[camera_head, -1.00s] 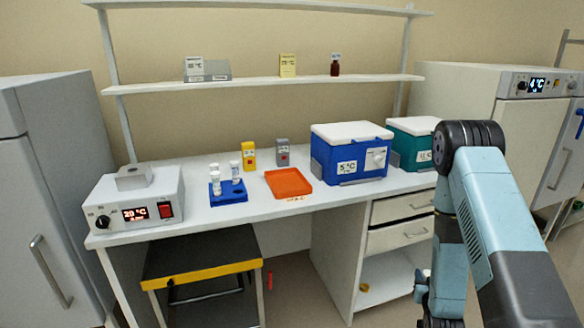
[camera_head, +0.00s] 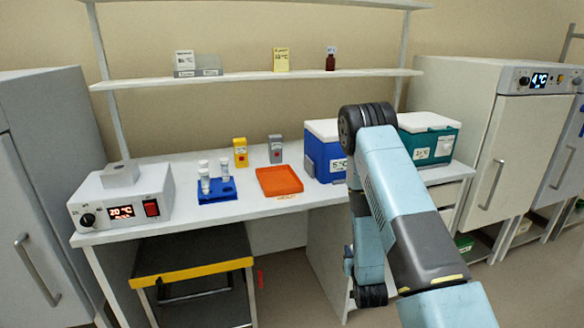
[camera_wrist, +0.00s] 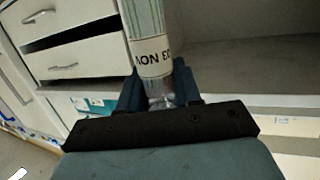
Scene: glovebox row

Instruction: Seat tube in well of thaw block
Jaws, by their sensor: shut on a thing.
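My gripper (camera_wrist: 158,88) is shut on a tube (camera_wrist: 146,25) in the wrist view. The tube is pale and translucent with a printed label band, and its far end runs out of the top of the picture. In the head view my gripper and the tube cannot be made out; my arm hangs in front of the bench at the right. A white unit (camera_head: 92,203) reading 20 °C stands at the bench's left end, with a grey block (camera_head: 120,174) on top, which looks like the thaw block. No well can be made out in it.
A blue rack (camera_head: 217,197) with several white-capped tubes stands right of the unit, then an orange tray (camera_head: 279,181). A blue cooler (camera_head: 323,158) is partly behind my arm, near a teal cooler (camera_head: 432,148). A black-topped cart (camera_head: 190,255) stands below. Drawers (camera_wrist: 75,60) are near my gripper.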

